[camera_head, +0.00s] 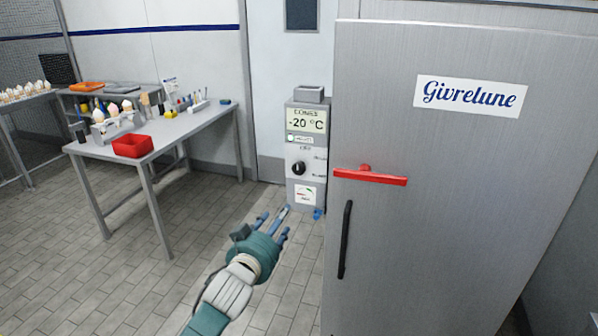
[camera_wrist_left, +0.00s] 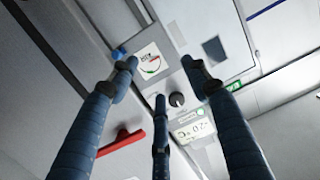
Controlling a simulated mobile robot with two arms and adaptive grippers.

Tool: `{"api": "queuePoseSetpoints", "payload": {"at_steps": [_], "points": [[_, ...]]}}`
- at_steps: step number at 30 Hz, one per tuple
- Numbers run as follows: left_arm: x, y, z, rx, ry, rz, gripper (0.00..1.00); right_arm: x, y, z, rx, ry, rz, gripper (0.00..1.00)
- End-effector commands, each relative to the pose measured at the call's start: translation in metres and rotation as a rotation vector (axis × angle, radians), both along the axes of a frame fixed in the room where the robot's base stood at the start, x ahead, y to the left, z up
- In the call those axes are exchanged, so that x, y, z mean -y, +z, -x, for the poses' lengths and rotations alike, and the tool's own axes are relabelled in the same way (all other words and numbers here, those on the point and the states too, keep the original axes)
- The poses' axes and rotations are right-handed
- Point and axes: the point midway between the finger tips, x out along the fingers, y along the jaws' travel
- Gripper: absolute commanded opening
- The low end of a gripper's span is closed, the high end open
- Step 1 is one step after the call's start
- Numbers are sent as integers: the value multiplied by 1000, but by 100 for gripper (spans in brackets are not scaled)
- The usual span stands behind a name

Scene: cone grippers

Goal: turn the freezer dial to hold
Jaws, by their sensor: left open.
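The freezer dial (camera_head: 299,168) is a black knob on the grey control box (camera_head: 306,152), below a display that reads -20 °C. In the left wrist view the dial (camera_wrist_left: 177,99) shows just right of the middle finger, with the gauge sticker (camera_wrist_left: 150,62) beside it. Small labels surround the dial, too small to read. My left gripper (camera_head: 272,219) is teal with blue fingers, open and empty. It is below and in front of the box, apart from the dial. In the left wrist view its fingers (camera_wrist_left: 160,98) are spread. My right gripper is not in view.
The large grey freezer (camera_head: 450,200) stands right of the box, with a red latch bar (camera_head: 370,176) and a black handle (camera_head: 345,240) sticking out. A work table (camera_head: 175,133) with a red bin (camera_head: 132,146) stands at left. The floor between is clear.

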Motion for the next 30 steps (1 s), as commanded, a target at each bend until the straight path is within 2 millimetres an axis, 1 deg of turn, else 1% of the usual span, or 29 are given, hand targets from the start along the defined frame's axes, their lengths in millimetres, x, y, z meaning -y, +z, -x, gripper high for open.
{"api": "queuePoseSetpoints", "payload": {"at_steps": [1, 3, 6, 7, 11, 14, 21, 24, 30], "points": [[7, 33, 0, 48, -12, 12, 48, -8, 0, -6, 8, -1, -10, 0], [15, 64, 3, 91, -25, 29, 48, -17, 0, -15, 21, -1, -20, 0], [21, 90, 5, 127, -36, 43, 48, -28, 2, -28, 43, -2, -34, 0], [22, 94, 5, 131, -37, 46, 48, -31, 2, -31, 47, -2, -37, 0], [26, 98, -5, 136, -38, 47, 48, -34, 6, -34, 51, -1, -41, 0], [31, 99, -19, 135, -38, 46, 48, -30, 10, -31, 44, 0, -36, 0], [44, 98, -60, 134, -38, 48, 48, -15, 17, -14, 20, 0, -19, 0], [49, 98, -73, 134, -38, 47, 48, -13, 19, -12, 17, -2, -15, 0], [54, 96, -90, 135, -38, 48, 48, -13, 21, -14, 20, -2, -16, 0]]}}
